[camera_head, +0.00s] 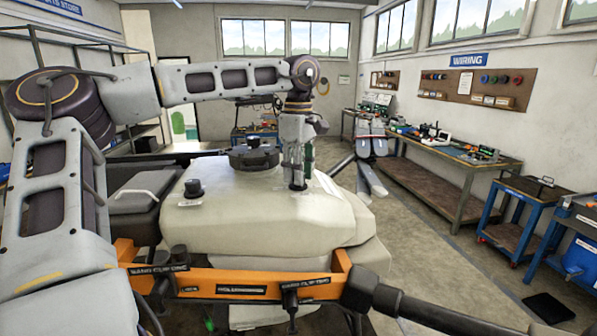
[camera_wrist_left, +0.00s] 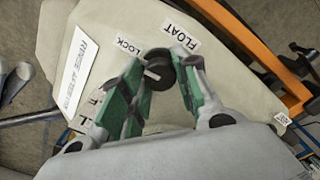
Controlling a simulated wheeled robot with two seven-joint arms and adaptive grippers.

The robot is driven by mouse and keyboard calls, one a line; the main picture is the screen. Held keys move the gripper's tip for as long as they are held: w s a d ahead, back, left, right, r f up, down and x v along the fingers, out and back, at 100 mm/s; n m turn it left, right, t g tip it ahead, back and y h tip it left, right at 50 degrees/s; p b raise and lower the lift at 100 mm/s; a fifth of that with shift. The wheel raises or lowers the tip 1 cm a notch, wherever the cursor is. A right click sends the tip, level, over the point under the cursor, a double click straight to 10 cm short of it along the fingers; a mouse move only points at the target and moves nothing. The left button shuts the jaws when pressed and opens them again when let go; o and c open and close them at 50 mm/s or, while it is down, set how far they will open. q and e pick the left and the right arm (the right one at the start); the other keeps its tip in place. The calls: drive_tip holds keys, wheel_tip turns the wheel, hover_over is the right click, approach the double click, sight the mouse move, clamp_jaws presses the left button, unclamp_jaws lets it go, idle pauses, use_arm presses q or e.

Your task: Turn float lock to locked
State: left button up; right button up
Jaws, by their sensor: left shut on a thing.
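The float lock is a round black knob (camera_wrist_left: 158,66) on the pale tank of the drone, with a short white mark on its face. A LOCK label (camera_wrist_left: 125,45) sits at its upper left and a FLOAT label (camera_wrist_left: 181,37) at its upper right in the left wrist view. My left gripper (camera_head: 298,183) reaches down onto the tank top (camera_head: 258,212). Its green-padded fingers are shut on the knob, one on each side. In the head view the fingers mostly hide the knob. My right gripper is not in view.
A large black cap (camera_head: 254,156) and a smaller black knob (camera_head: 193,188) stand on the tank. An orange bar (camera_head: 220,281) crosses in front. A folded drone arm with rotor (camera_head: 371,142) is right of the gripper. Workbenches (camera_head: 440,165) line the right wall.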

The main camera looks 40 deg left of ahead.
use_arm(q)
drive_tip(key=o, duration=1)
drive_tip(key=shift+s, duration=0.1)
drive_tip(key=shift+r, duration=0.15)
drive_tip(key=shift+w+r, duration=0.2)
drive_tip(key=shift+r, duration=0.55)
drive_tip(key=shift+s+r, duration=0.2)
drive_tip(key=shift+r, duration=2.95)
